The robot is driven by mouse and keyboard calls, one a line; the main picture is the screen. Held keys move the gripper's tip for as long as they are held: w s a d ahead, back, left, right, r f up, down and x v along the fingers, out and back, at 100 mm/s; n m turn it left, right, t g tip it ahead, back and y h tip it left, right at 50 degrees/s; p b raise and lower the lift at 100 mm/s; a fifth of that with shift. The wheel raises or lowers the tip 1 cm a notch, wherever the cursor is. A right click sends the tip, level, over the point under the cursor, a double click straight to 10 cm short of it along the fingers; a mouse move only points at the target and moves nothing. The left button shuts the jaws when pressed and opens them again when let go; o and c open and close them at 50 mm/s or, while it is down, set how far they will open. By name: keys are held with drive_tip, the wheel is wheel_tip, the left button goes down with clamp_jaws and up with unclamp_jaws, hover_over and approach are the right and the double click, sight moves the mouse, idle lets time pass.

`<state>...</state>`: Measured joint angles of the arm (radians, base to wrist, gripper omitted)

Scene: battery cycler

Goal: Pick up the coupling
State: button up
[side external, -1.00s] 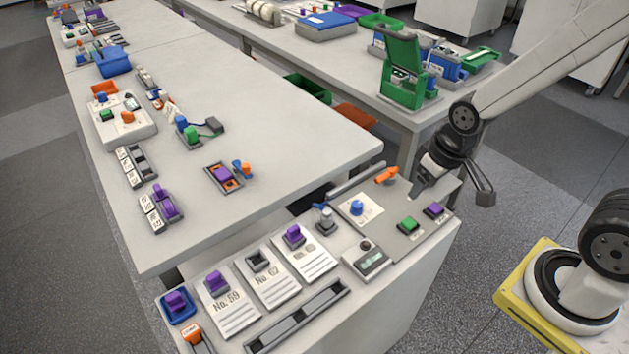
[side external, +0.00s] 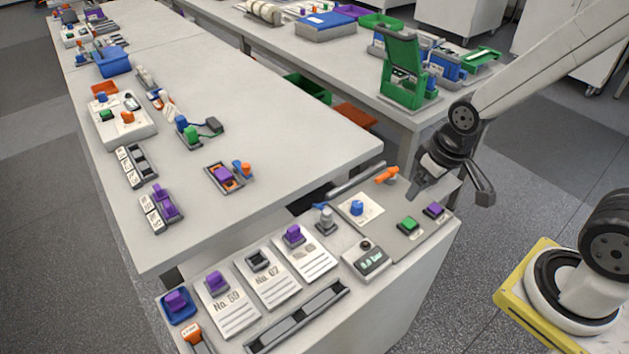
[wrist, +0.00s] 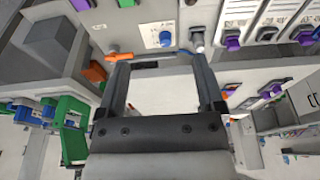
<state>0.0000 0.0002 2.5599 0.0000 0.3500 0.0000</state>
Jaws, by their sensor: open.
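The part that looks most like the coupling is a grey-white upright fitting (side external: 325,221) with a blue hose end at its side, standing on the front bench beside the panel. In the wrist view it shows at the top, right of centre (wrist: 197,41). My gripper (side external: 415,190) is over the right end of the panel, near an orange lever, and well apart from the fitting. In the wrist view my gripper (wrist: 161,62) has its two fingers wide apart with nothing between them.
An orange lever (side external: 387,175), a blue knob (side external: 357,208) and green and purple buttons (side external: 408,224) are close to my gripper. A gauge (side external: 370,258) and cards with purple parts (side external: 216,282) lie to the left. A larger bench (side external: 290,140) stands behind.

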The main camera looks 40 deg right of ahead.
drive_tip(key=shift+w, duration=0.15)
drive_tip(key=m+g, duration=0.2)
drive_tip(key=m, duration=1.7)
hover_over(327, 211)
drive_tip(key=f, duration=1)
drive_tip(key=shift+s+d+f, duration=0.25)
drive_tip(key=shift+s+d, duration=0.05)
drive_tip(key=shift+s, duration=0.05)
drive_tip(key=shift+w+a+f+m+g, duration=0.2)
drive_tip(key=shift+f+m, duration=0.1)
drive_tip(key=shift+m, duration=0.2)
drive_tip(key=shift+w+a+f+m+g, duration=0.15)
drive_tip(key=shift+f+m, duration=0.15)
drive_tip(key=shift+m, duration=0.2)
drive_tip(key=shift+f, duration=0.1)
drive_tip(key=shift+f, duration=1.2)
